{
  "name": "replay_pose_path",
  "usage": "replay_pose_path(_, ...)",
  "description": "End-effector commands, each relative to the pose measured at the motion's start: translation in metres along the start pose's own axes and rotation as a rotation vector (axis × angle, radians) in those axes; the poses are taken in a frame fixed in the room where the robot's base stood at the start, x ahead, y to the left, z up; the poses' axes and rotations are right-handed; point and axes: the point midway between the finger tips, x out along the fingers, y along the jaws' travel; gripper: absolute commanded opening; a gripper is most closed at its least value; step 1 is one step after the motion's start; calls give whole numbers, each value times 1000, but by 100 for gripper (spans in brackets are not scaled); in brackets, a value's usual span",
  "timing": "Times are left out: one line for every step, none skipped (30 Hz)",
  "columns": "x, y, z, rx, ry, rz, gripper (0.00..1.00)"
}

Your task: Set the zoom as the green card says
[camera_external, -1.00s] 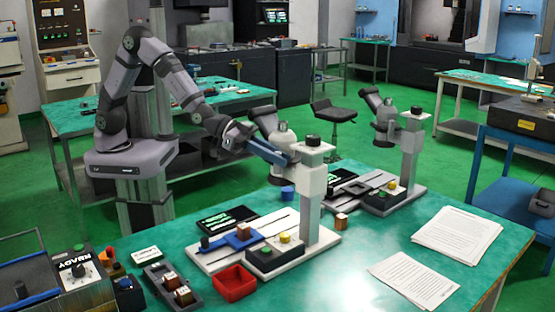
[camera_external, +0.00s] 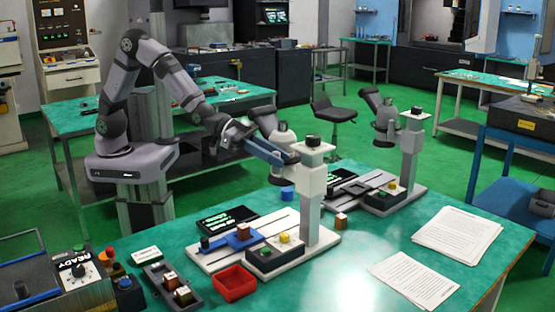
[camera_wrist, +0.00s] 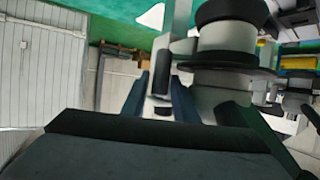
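The near microscope has a pale column (camera_external: 313,184) with a black knob (camera_external: 313,141) on top and a grey head (camera_external: 284,141) to the left. My gripper (camera_external: 284,158) is beside the head, just left of the column. In the wrist view my gripper (camera_wrist: 162,105) has two dark fingers apart, with a grey part of the microscope behind the gap; contact cannot be told. The head's dark ring (camera_wrist: 225,70) is right of the fingers. A small white card with green print (camera_external: 147,256) lies on the table; its text is unreadable and I cannot tell if it is the green card.
A second microscope (camera_external: 410,150) stands behind on the right. A red tray (camera_external: 235,283), a black text display (camera_external: 226,219) and a dark tray of blocks (camera_external: 172,285) are near the base. Papers (camera_external: 458,236) lie to the right. A box marked READY (camera_external: 80,273) is front left.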

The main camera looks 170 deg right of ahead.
Motion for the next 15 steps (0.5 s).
replay_pose_path(-2,0,0,0,1,0,26)
replay_pose_path(-3,0,0,0,1,0,26)
replay_pose_path(-5,0,0,0,1,0,26)
replay_pose_path(-7,0,0,0,1,0,26)
replay_pose_path(-9,0,0,0,1,-1,26)
replay_pose_path(-13,0,0,0,2,-1,26)
replay_pose_path(-16,0,0,0,2,-1,26)
replay_pose_path(-19,0,0,1,3,-1,26)
replay_pose_path(-24,0,1,1,2,0,26)
replay_pose_path(-27,0,0,1,4,0,26)
replay_pose_path(-31,0,0,1,4,0,26)
replay_pose_path(-36,0,0,1,5,0,26)
replay_pose_path(-39,0,0,1,4,0,26)
replay_pose_path(-43,0,0,0,4,0,26)
replay_pose_path(-47,0,0,0,3,-1,26)
